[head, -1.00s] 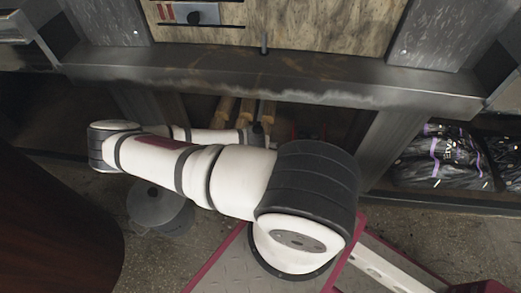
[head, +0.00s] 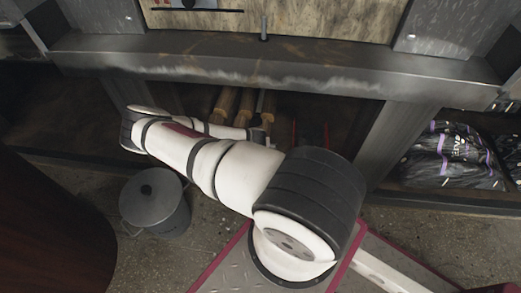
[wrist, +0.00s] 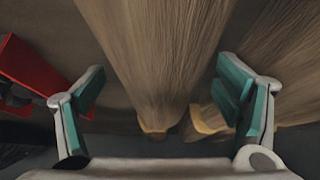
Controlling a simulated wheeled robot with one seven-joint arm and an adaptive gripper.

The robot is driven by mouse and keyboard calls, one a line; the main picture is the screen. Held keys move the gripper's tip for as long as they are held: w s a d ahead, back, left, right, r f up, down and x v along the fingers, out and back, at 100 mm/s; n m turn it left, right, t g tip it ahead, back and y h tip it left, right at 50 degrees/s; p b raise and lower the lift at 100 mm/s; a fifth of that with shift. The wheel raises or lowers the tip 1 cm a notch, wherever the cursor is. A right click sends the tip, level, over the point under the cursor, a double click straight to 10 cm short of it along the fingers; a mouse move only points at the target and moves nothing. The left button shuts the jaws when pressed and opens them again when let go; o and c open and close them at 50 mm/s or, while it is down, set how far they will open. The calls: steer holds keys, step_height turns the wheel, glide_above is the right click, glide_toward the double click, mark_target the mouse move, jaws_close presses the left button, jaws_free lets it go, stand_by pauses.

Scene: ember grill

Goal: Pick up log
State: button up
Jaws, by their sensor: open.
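Several brown logs lie side by side on the shelf under the metal beam. In the head view a log (head: 224,104) shows its upper part behind my arm, beside other logs. In the wrist view one long log (wrist: 155,55) fills the middle, with a yellowish end near the bottom. A second log (wrist: 208,118) shows at its right, partly behind the right finger. My gripper (wrist: 163,98) is open, its green-padded fingers on either side of the middle log. My arm mostly hides the gripper in the head view.
A red object (wrist: 28,65) is left of my gripper in the wrist view. A metal beam (head: 270,75) runs above the shelf. A lidded grey bucket (head: 155,205) stands on the floor at left. Black bags (head: 455,155) lie on the right shelf.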

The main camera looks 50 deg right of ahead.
steer(key=shift+w+d+f, duration=0.1)
steer(key=shift+d+f, duration=0.05)
steer(key=shift+f, duration=0.1)
jaws_close()
steer(key=shift+r, duration=0.1)
